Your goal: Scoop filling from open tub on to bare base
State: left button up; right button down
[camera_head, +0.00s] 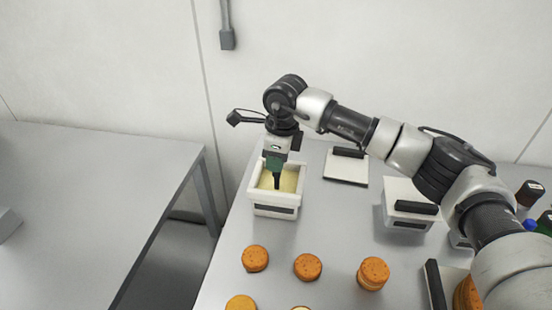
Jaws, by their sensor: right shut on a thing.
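Orange-brown single rounds lie nearer: a left one (255,258), a middle one (308,267) and a front one (240,304). A thicker stacked round (373,274) is to their right. My left gripper is out of view.
A white lid (345,172) with a black handle lies behind. A lidded white tub (402,218) stands right of centre. More rounds (465,295) and bottles (529,193) are at the right, partly behind my arm. An empty grey table (90,200) stands left across a gap.

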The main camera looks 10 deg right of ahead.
jog(key=shift+r+p, duration=1.9)
jog(key=shift+r, duration=2.35)
